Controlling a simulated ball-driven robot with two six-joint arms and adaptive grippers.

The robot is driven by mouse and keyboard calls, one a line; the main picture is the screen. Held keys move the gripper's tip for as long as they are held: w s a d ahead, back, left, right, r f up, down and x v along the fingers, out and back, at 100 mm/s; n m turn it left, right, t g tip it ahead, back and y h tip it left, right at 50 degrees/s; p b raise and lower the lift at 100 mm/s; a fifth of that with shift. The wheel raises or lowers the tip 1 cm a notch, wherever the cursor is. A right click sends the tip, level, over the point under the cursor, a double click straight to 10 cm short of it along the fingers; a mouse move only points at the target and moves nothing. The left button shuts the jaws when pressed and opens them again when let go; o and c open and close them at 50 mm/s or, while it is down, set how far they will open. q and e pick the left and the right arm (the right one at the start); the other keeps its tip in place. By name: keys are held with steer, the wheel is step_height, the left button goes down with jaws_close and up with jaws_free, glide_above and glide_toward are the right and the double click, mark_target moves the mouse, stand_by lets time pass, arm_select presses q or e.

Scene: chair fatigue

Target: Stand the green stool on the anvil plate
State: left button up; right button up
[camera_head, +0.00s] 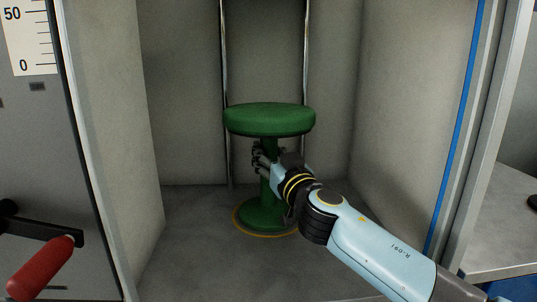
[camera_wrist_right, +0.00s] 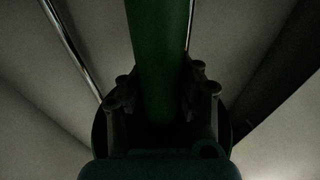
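The green stool (camera_head: 270,120) stands upright inside the grey test bay, its round base on the bay floor within a thin yellow ring (camera_head: 240,226). That ringed floor looks like the anvil plate (camera_head: 200,240). My right gripper (camera_head: 262,160) is at the stool's column, below the seat, with its fingertips reaching past the column. In the right wrist view the green column (camera_wrist_right: 160,60) runs up between the two fingers (camera_wrist_right: 161,88). The picture is dark, so I cannot tell whether the fingers press on it. My left gripper is not in view.
Two upright metal rods (camera_head: 226,80) stand behind the stool. Side walls (camera_head: 410,120) close in the bay left and right. A red-handled lever (camera_head: 40,268) and a scale (camera_head: 32,40) are on the left panel. A grey worktop (camera_head: 500,235) lies outside on the right.

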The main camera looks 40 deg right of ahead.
steer(key=o, duration=0.5)
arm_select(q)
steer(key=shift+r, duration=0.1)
arm_select(e)
steer(key=shift+r, duration=0.1)
steer(key=shift+s+a+f, duration=0.1)
steer(key=shift+s+f, duration=0.1)
steer(key=shift+s, duration=0.15)
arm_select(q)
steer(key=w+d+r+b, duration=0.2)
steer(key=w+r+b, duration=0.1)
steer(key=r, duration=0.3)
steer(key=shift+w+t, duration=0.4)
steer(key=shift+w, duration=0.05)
arm_select(e)
steer(key=shift+r+v, duration=0.2)
steer(key=shift+v, duration=5.45)
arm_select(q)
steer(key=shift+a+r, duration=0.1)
arm_select(e)
steer(key=shift+s, duration=0.1)
